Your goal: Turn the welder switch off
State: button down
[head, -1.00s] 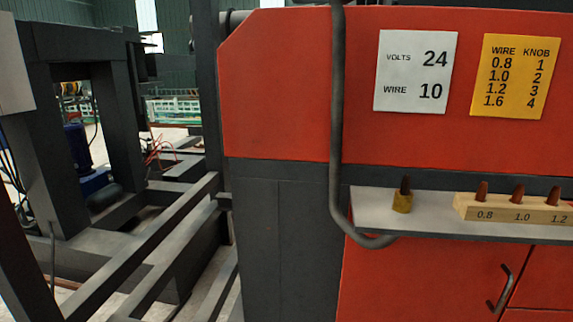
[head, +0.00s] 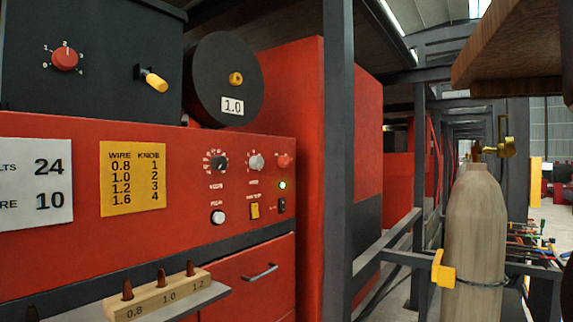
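The red welder panel (head: 120,235) stands at the left and centre in the head view. It bears a black dial (head: 217,162), a grey knob (head: 256,162) and a small red knob (head: 285,161). Below them are a white round button (head: 217,217), a yellow switch (head: 255,211) and a small black switch (head: 281,205). A pale lit lamp (head: 282,185) sits just above the black switch. The labels are too small to read, so I cannot tell which is the welder switch or its position. My gripper is not in view.
A black box (head: 90,60) with a red knob (head: 65,57) and a yellow lever (head: 153,79) sits above the panel. A wire spool (head: 222,80) marked 1.0 is beside it. A shelf (head: 215,292) juts out below. A gas cylinder (head: 474,235) stands at right.

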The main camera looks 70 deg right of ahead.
aim_at(284, 162)
jog(key=i+l+z, duration=0.1)
jog(key=z, duration=0.25)
jog(key=i+z, duration=0.2)
jog(key=z, duration=0.15)
jog(key=i+z, duration=0.15)
jog(key=z, duration=0.2)
jog(key=k+j, duration=0.1)
jog(key=j+z, duration=0.05)
jog(key=j, duration=0.05)
